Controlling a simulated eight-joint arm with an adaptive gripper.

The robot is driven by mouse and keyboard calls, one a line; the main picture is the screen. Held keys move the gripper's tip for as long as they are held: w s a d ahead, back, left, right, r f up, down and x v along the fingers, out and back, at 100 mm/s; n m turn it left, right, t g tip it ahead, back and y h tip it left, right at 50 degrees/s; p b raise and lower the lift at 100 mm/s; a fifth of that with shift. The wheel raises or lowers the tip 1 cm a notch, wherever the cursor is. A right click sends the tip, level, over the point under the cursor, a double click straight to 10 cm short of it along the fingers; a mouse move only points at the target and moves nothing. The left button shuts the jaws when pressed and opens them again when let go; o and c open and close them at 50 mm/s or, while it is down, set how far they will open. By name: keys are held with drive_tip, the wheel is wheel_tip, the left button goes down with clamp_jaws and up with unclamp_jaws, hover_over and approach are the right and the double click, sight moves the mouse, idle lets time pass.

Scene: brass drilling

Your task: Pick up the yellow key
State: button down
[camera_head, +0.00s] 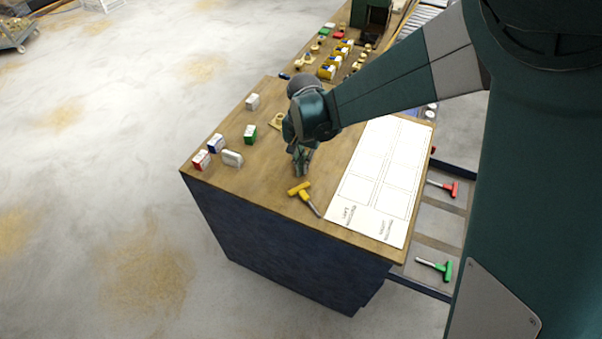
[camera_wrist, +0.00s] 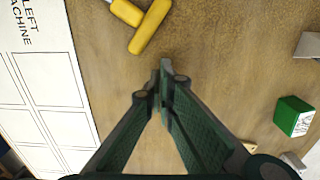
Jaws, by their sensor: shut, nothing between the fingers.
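The yellow key (camera_head: 301,190) has a yellow T-shaped handle and a thin metal shaft. It lies on the wooden bench top near the front edge, left of the white sheet. In the wrist view its yellow handle (camera_wrist: 149,27) shows at the top, and most of the shaft is out of frame. My gripper (camera_head: 300,172) is above the bench just behind the key in the head view. In the wrist view my gripper (camera_wrist: 163,78) is shut and empty, its fingertips apart from the handle.
A white printed sheet (camera_head: 385,175) lies to the right. A green box (camera_head: 250,134), a white box (camera_head: 232,158), a blue-white box (camera_head: 216,143) and a red-white box (camera_head: 201,160) stand left. A red key (camera_head: 445,188) and a green key (camera_head: 437,267) lie lower right.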

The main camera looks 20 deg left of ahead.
wheel_tip(320, 180, up, 9)
drive_tip(key=p, duration=0.1)
idle(0.3)
drive_tip(key=shift+s+d, duration=0.1)
drive_tip(key=w+d+m+g+y+p, duration=0.1)
drive_tip(key=d+m+y+p, duration=0.1)
drive_tip(key=d+m+p, duration=0.4)
drive_tip(key=d+r+m, duration=0.1)
drive_tip(key=d+m, duration=0.4)
drive_tip(key=d, duration=0.1)
drive_tip(key=shift+w+m, duration=0.4)
drive_tip(key=shift+f, duration=0.2)
